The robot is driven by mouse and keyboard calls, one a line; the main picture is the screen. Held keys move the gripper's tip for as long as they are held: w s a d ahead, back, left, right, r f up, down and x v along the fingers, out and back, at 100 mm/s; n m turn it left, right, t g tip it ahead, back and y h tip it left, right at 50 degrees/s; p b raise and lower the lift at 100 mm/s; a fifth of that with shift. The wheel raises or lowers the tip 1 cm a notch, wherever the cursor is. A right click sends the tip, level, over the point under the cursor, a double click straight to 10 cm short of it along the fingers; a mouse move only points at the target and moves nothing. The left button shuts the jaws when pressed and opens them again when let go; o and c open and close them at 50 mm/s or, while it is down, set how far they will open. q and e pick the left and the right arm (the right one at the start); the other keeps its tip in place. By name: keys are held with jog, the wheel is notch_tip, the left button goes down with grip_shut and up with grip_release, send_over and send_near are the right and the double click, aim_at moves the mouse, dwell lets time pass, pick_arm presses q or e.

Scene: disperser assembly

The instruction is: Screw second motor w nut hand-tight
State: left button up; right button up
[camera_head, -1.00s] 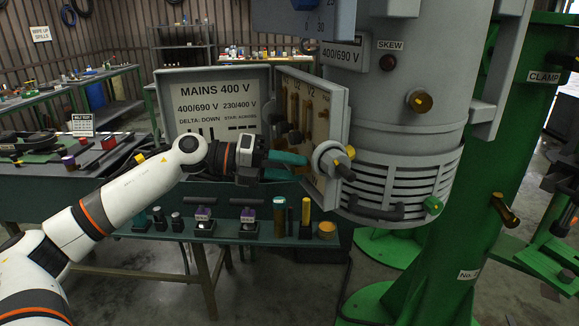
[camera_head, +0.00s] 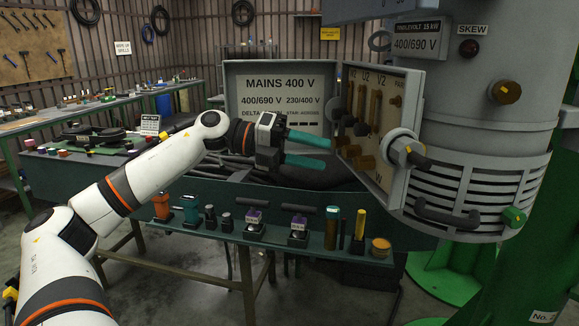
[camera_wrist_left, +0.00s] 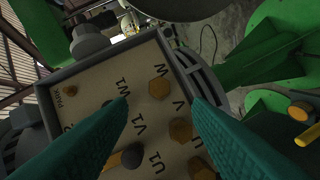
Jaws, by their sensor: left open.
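The open motor terminal box (camera_head: 408,112) holds a pale terminal board marked W2, U2, V2 and W, with bronze nuts and dark posts on it. In the left wrist view the board (camera_wrist_left: 100,80) shows bronze nuts in a row: one by the W mark (camera_wrist_left: 159,88), one by V (camera_wrist_left: 180,130), and another lower, partly hidden. Dark round posts (camera_wrist_left: 131,156) stand near the other marks. My left gripper (camera_head: 328,152) is open, its teal fingers just left of the board and pointing at it. My right gripper is out of view.
The box's lid (camera_head: 280,100) stands open behind my left gripper. A grey gland (camera_head: 405,152) juts from the box front. A green bench (camera_head: 215,238) below carries several tools and small parts. The ribbed motor body (camera_head: 475,190) stands at the right.

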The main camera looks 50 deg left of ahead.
pick_arm(q)
jog(key=b+v, duration=0.2)
jog(key=v, duration=0.2)
jog(key=shift+s+a, duration=0.2)
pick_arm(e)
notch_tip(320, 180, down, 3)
